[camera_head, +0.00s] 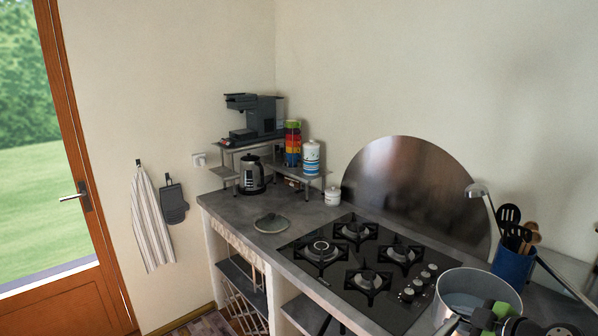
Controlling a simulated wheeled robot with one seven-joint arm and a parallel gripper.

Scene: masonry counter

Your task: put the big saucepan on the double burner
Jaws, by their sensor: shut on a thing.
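The big saucepan (478,281) is a light metal pot with an open top, at the lower right beside the hob's control knobs. My gripper (488,318), dark with green parts, is at its near side and shut on it. The exact grip and the pan's underside are hidden, so I cannot tell whether it is raised. The black hob (336,270) has several burners. The double burner (321,247), with the larger ringed cap, is at the hob's left and looks empty. The saucepan is apart from it, to the right.
A round metal splash plate (415,190) leans behind the hob. A small dish (271,223) lies left of it. A kettle (251,175) stands farther back. All burners look clear.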

